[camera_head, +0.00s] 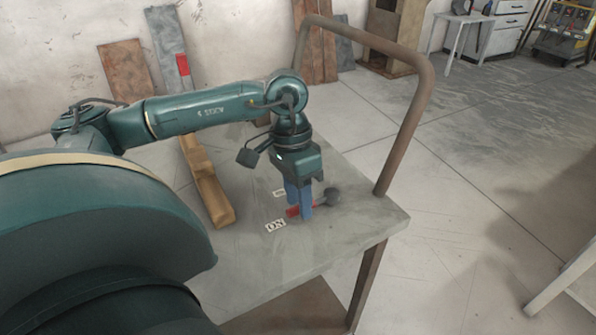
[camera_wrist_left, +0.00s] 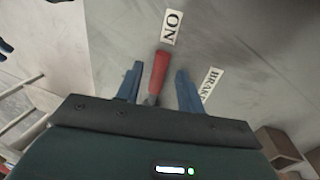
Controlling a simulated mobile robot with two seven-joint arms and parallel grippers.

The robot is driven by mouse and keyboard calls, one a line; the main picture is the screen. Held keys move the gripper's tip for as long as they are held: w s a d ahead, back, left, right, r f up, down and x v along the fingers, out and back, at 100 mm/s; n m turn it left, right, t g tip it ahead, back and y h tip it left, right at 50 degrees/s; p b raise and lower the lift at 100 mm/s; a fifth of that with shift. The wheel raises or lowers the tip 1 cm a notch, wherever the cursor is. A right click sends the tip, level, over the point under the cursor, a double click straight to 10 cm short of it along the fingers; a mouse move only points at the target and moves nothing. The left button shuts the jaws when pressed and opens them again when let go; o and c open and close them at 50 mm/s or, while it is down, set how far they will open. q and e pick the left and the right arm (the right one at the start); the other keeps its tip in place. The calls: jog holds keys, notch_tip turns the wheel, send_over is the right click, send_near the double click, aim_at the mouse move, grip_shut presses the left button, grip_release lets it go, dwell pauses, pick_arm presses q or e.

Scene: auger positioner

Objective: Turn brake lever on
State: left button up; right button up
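The brake lever has a red handle (camera_head: 292,211) and lies low over the grey table top, with a dark round part (camera_head: 332,195) at its other end. In the left wrist view the red handle (camera_wrist_left: 158,72) points towards the white "ON" label (camera_wrist_left: 172,27), its tip just short of it. A "BRAKE" label (camera_wrist_left: 210,84) lies to the right, partly hidden by a finger. My left gripper (camera_head: 299,203) points down over the lever. Its blue fingers (camera_wrist_left: 158,86) are open on either side of the handle, with gaps on both sides. My right gripper is not identifiable in view.
The table (camera_head: 365,222) has a bent brown rail (camera_head: 405,120) at its far right end. A wooden bar (camera_head: 207,185) lies left of the lever. Boards (camera_head: 127,72) lean on the wall behind. Table space in front of the lever is clear.

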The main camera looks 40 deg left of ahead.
pick_arm(q)
jog(key=shift+r, duration=0.1)
